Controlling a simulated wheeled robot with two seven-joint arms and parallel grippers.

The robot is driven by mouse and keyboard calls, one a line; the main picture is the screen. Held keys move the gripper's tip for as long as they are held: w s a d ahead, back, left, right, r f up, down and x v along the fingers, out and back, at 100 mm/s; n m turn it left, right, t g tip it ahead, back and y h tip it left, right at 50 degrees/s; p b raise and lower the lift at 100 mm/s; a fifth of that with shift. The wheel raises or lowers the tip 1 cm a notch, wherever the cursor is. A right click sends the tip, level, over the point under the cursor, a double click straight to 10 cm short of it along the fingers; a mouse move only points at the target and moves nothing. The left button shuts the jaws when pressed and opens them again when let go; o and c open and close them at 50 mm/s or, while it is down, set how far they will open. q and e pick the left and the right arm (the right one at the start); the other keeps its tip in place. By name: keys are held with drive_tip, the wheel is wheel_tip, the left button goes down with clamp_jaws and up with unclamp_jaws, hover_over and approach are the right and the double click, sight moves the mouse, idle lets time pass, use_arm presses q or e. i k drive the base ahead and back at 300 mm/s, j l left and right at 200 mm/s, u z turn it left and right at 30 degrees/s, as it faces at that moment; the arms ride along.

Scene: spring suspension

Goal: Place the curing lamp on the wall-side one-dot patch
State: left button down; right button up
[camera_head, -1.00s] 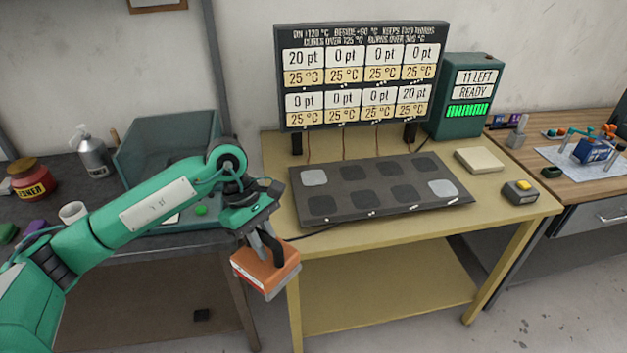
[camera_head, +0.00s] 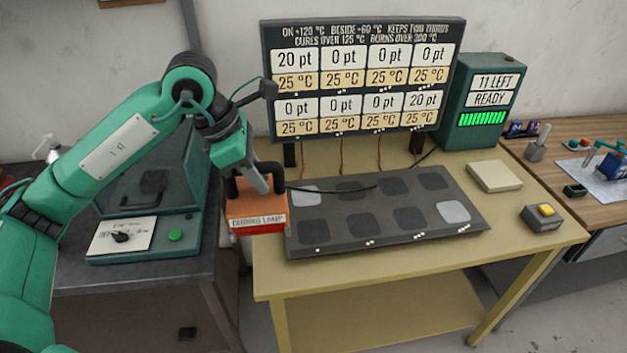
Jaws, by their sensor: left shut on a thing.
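My left gripper (camera_head: 262,182) is shut on the handle of the orange curing lamp (camera_head: 256,214), which has a white label and a red lower edge. The lamp hangs in front of the left end of the dark patch board (camera_head: 345,222). The board has two rows of square patches, with dot marks along its edges. The wall-side one-dot patch (camera_head: 306,197) is light grey, at the board's back left, just right of the lamp. The lamp's cable crosses over the back row. I cannot tell the lamp's exact height above the board. My right gripper is not in view.
A display board (camera_head: 360,75) stands behind the patch board on the yellow table (camera_head: 400,262). A green box reading "11 LEFT READY" (camera_head: 482,102), a beige block (camera_head: 494,176) and a yellow-button box (camera_head: 541,218) are to the right.

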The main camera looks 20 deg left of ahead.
sight(307, 196)
drive_tip(key=i, duration=0.95)
